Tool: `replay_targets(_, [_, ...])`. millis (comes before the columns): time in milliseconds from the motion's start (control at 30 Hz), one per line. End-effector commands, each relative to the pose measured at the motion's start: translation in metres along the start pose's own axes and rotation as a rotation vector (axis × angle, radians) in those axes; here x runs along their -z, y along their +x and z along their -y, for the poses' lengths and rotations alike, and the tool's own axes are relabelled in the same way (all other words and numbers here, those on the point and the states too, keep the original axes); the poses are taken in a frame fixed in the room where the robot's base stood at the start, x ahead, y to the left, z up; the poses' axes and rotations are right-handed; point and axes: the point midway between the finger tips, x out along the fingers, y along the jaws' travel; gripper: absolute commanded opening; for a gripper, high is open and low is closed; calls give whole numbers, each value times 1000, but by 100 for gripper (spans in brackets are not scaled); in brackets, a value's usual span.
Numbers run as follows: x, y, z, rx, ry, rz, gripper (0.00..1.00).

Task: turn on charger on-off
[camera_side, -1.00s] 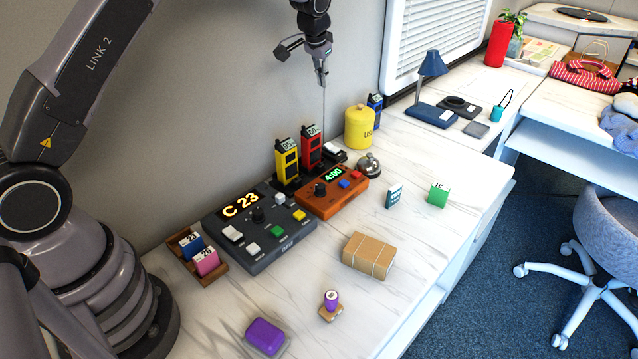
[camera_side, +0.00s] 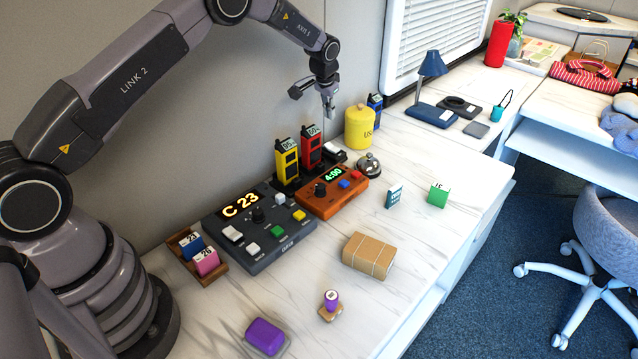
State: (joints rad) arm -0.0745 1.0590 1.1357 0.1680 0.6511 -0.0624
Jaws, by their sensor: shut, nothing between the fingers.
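The charger (camera_side: 287,187) is a black dock at the wall behind the consoles. A yellow handheld device (camera_side: 287,162) and a red handheld device (camera_side: 311,148) stand upright in it. A small white rocker switch (camera_side: 332,149) sits at its right end; its on or off position is too small to tell. My gripper (camera_side: 329,115) is shut and empty, pointing down. It appears above the white switch, apart from it, with the yellow canister close to its right.
A yellow canister (camera_side: 359,129) and a silver bell (camera_side: 369,165) stand right of the charger. An orange timer (camera_side: 333,200) and a dark control panel (camera_side: 260,244) lie in front. A cardboard package (camera_side: 368,256) lies nearer the front. The table between has free room.

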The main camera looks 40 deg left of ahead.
Motion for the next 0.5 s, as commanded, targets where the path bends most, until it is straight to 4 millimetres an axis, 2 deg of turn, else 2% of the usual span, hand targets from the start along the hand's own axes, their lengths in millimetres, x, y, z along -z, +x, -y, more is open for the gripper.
replay_targets(100, [-1, 29, 0, 0, 0, 3, 0])
replay_targets(300, [-2, 69, 0, 0, -1, 2, 0])
replay_targets(500, [-9, 93, 8, 0, -2, 1, 0])
